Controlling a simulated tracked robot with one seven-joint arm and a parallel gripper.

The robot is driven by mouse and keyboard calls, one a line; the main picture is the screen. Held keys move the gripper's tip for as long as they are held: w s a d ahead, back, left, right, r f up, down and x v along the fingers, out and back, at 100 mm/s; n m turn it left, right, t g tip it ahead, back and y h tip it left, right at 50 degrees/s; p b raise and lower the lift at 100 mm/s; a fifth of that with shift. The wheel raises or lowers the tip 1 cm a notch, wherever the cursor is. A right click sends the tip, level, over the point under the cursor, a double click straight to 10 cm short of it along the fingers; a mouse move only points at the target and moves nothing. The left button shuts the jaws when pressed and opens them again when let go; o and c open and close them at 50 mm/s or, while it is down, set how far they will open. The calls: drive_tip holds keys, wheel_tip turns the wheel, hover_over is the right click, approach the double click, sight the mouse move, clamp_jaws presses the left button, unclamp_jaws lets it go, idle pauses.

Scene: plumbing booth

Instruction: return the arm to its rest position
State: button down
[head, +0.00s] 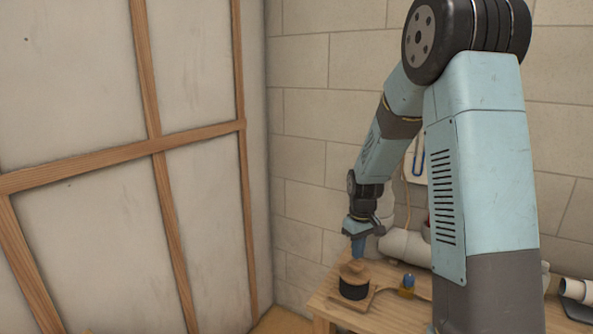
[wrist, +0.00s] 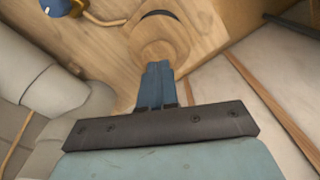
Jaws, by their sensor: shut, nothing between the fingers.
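My arm rises at the right of the head view and bends down toward a wooden bench. My gripper (head: 358,246) points down above a round wooden piece with a dark band (head: 354,280) at the bench's left end. In the wrist view my gripper's two blue fingers (wrist: 157,84) are together with nothing between them. The round wooden piece (wrist: 158,40) lies beyond the fingertips there. The fingertips overlap its near edge in the picture; I cannot tell whether they touch it.
The wooden bench (head: 328,308) stands against a block wall. A blue-topped fitting (head: 407,284) sits right of the round piece. White pipes (head: 405,245) run behind, close to my gripper. A timber-framed panel wall (head: 85,120) is at the left, with free air between it and my arm.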

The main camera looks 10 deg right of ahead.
drive_tip(key=s+r+m+t, duration=0.1)
drive_tip(key=s+r, duration=0.2)
drive_tip(key=r, duration=0.2)
drive_tip(key=s+r+t, duration=0.1)
drive_tip(key=s+r, duration=0.2)
drive_tip(key=r, duration=0.3)
drive_tip(key=s+r+m+t, duration=0.1)
drive_tip(key=s+r, duration=0.3)
drive_tip(key=s, duration=0.3)
drive_tip(key=s+a+r+m+t, duration=0.1)
drive_tip(key=s+r, duration=0.3)
drive_tip(key=s, duration=0.3)
drive_tip(key=s+r+m+t, duration=0.1)
drive_tip(key=s+r, duration=0.4)
drive_tip(key=s, duration=0.3)
drive_tip(key=shift+a+m+t, duration=0.3)
drive_tip(key=shift+a, duration=0.05)
